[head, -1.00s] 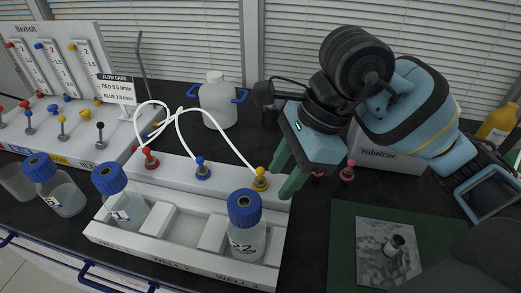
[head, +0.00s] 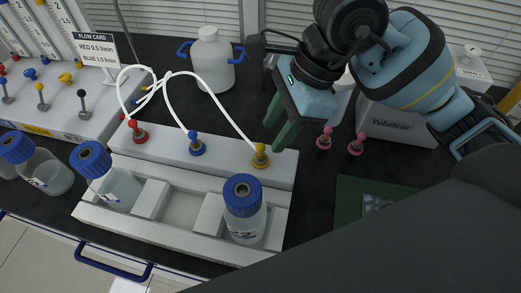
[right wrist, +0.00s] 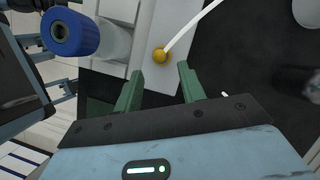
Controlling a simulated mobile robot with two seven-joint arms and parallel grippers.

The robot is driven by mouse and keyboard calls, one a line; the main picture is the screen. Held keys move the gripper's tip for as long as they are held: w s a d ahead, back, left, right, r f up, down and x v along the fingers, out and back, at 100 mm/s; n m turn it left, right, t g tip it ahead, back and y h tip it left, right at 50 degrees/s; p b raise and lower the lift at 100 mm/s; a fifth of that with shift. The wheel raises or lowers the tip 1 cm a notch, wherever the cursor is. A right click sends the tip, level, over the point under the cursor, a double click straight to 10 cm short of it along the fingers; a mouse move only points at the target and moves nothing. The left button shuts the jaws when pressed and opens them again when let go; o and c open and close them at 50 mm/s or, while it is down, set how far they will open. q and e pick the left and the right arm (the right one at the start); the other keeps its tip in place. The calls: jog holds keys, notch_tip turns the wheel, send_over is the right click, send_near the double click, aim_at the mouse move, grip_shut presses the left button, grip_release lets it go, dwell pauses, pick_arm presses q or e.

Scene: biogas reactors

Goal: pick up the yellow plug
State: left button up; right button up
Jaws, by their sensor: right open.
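The yellow plug (head: 260,155) stands upright at the right end of the white manifold block (head: 225,158), with a white tube running from it. A red plug (head: 138,132) and a blue plug (head: 196,143) stand to its left on the same block. My right gripper (head: 279,139) is open and empty, close to the yellow plug on its upper right side. In the right wrist view the yellow plug (right wrist: 160,55) lies beyond and between the open green fingers (right wrist: 158,80), apart from them. My left gripper is not in view.
A blue-capped bottle (head: 244,212) stands in the white tray (head: 180,212) just in front of the yellow plug. Another blue-capped bottle (head: 108,178) is at the left. A white jug (head: 212,60) is behind.

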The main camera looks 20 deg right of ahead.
aim_at(264, 145)
jog(key=shift+x, duration=2.55)
jog(key=shift+a, duration=0.15)
jog(key=shift+r, duration=0.1)
grip_shut()
